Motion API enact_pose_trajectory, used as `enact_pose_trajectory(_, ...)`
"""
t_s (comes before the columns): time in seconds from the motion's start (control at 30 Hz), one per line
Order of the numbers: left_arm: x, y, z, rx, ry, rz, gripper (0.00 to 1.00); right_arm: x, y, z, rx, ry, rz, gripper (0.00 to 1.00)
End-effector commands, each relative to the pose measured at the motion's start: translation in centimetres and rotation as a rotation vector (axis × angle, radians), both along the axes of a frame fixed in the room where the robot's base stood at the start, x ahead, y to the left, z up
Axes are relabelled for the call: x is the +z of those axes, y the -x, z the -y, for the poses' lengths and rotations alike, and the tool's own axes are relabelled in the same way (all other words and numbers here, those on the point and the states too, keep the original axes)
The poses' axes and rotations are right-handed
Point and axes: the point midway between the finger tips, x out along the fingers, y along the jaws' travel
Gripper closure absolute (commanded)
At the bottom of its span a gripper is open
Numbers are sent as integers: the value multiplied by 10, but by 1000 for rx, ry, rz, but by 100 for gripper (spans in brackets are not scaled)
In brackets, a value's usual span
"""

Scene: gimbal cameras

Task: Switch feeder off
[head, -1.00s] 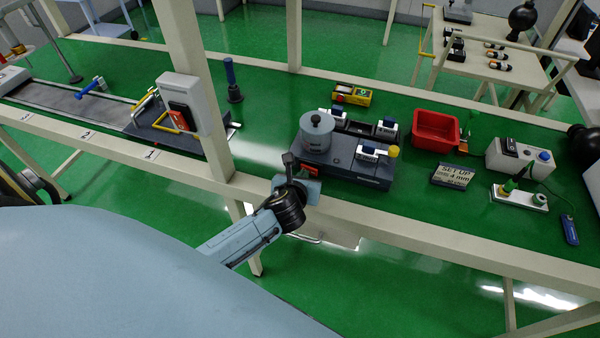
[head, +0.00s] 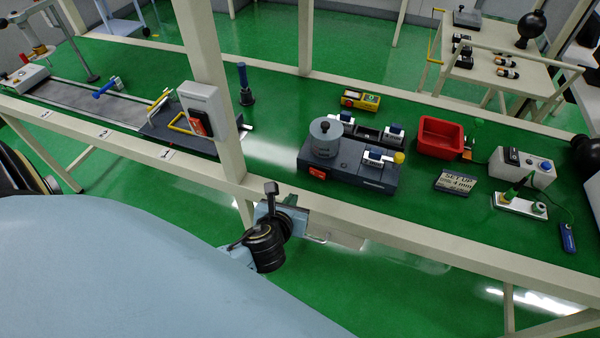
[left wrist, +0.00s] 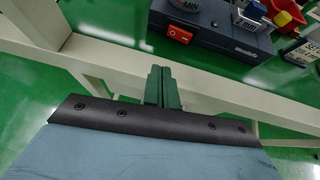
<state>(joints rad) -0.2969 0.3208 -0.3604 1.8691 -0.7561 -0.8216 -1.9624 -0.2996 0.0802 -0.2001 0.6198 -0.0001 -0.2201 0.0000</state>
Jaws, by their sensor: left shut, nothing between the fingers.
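The feeder (head: 345,165) is a dark blue-grey machine with a grey round bowl (head: 325,138) on its left part. A red rocker switch (head: 317,172) sits on its front left face. In the left wrist view this switch (left wrist: 179,34) is at the top, above the fingers, with small white marks too small to read. My left gripper (head: 271,188) is in front of the bench's front rail, left of and nearer than the switch, apart from it. Its green fingers (left wrist: 162,87) are together and empty in the left wrist view. My right gripper is not in view.
A pale post (head: 205,70) carrying a box (head: 199,98) with a red-and-black switch stands left of the feeder. The pale front rail (head: 400,240) runs below the feeder. A red bin (head: 440,137) and a set-up sign (head: 456,182) are to the right.

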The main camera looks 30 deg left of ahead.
Motion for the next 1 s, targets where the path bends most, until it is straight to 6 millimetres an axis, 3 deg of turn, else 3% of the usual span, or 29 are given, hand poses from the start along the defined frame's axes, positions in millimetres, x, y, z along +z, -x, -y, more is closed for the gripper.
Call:
enact_pose_trajectory(0.2,9,17,1,0,0,-1,100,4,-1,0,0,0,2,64)
enact_pose_trajectory(0.8,9,18,1,2,4,-2,100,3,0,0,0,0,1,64)
enact_pose_trajectory(0.9,-7,21,1,28,55,-17,100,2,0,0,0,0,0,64)
enact_pose_trajectory(1.0,-49,31,-2,113,197,-60,100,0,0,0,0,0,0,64)
